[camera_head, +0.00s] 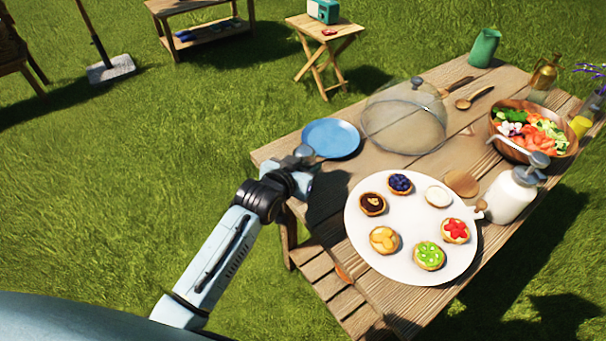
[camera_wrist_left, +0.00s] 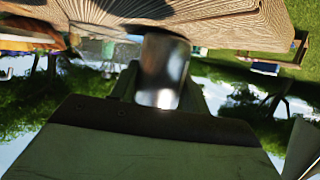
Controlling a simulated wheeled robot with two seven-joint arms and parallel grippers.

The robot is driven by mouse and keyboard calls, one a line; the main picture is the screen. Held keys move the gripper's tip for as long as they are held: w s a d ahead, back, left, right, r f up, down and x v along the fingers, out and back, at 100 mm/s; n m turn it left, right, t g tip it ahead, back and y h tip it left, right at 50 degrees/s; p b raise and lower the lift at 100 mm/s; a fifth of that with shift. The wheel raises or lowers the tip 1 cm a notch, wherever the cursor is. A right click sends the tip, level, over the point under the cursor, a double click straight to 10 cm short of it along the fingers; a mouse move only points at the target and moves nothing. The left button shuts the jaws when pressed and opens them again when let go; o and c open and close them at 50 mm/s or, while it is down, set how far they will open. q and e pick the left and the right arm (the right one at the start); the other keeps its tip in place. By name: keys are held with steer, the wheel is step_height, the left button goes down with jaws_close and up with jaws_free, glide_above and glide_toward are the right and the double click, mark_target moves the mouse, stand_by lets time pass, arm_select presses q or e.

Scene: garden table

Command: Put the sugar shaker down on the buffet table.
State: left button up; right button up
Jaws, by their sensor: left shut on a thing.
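The sugar shaker (camera_wrist_left: 165,72) is a shiny metal cylinder in the left wrist view, held between the fingers of my left gripper (camera_head: 298,170). In the head view only a small grey rounded part of the shaker (camera_head: 304,151) shows beyond the gripper, near the blue plate. The gripper is shut on it at the left edge of the wooden buffet table (camera_head: 290,150). I cannot tell whether the shaker touches the table top. My right gripper is not in view.
The blue plate (camera_head: 331,139) lies beside the gripper. A glass dome (camera_head: 405,118), a white platter (camera_head: 405,225) of tarts, a salad bowl (camera_head: 506,149) and a white pump bottle (camera_head: 510,196) also stand there. Bare boards show between the plate and the platter.

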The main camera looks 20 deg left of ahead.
arm_select(q)
step_height(320, 180, down, 3)
steer(key=shift+r+b, duration=0.15)
steer(key=shift+b, duration=0.15)
steer(key=o, duration=1.1)
steer(key=shift+f, duration=0.2)
steer(key=shift+c, duration=0.2)
steer(key=shift+s+r, duration=0.1)
steer(key=shift+r, duration=0.15)
steer(key=shift+s+a, duration=0.1)
steer(key=shift+s, duration=0.25)
steer(key=p+v, duration=0.2)
steer(key=v, duration=0.9)
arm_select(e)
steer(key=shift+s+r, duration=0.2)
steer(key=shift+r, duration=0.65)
arm_select(q)
steer(key=shift+r, duration=0.1)
